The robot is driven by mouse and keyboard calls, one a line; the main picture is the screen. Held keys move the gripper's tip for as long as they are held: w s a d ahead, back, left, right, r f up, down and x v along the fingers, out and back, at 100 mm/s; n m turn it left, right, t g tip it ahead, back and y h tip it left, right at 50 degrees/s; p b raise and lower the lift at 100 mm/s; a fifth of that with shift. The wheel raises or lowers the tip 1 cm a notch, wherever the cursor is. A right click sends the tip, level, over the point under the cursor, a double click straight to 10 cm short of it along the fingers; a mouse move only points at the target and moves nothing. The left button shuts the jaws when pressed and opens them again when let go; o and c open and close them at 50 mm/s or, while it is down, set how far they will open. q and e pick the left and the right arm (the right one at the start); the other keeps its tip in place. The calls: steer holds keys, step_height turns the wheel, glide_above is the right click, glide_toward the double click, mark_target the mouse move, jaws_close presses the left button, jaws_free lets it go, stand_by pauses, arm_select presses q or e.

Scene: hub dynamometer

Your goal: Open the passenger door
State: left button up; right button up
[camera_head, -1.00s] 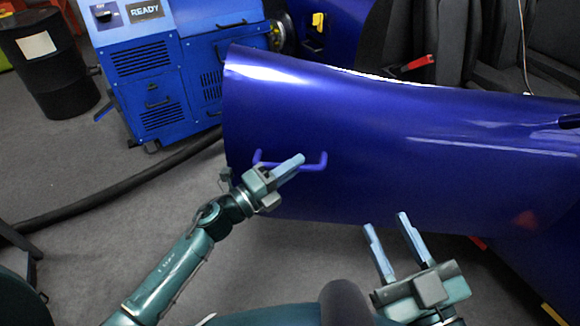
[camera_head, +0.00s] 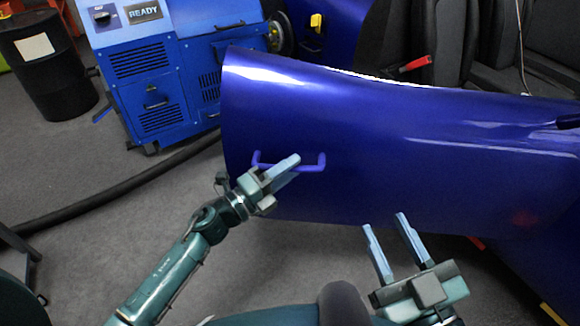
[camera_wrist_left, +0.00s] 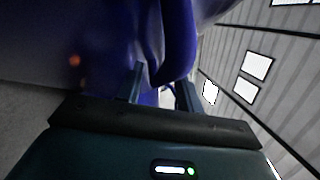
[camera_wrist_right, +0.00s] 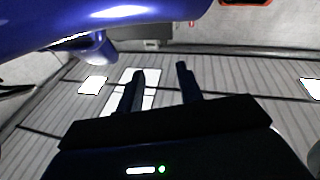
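The passenger door (camera_head: 400,140) is a large glossy blue panel in the head view. It stands swung out, with car seats visible behind its top edge. Its blue bar handle (camera_head: 322,160) is on the outer face near the left end. My right gripper (camera_head: 385,222) is open and empty in front of the door's lower edge.
A blue cabinet marked READY (camera_head: 155,75) stands behind the door's left end. A dark barrel (camera_head: 50,75) is at the far left. A black hose (camera_head: 120,188) runs across the floor.

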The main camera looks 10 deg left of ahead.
arm_select(q)
steer(key=p+v, duration=0.1)
steer(key=v, duration=1.1)
steer(key=shift+a, duration=0.2)
steer(key=shift+s, duration=0.2)
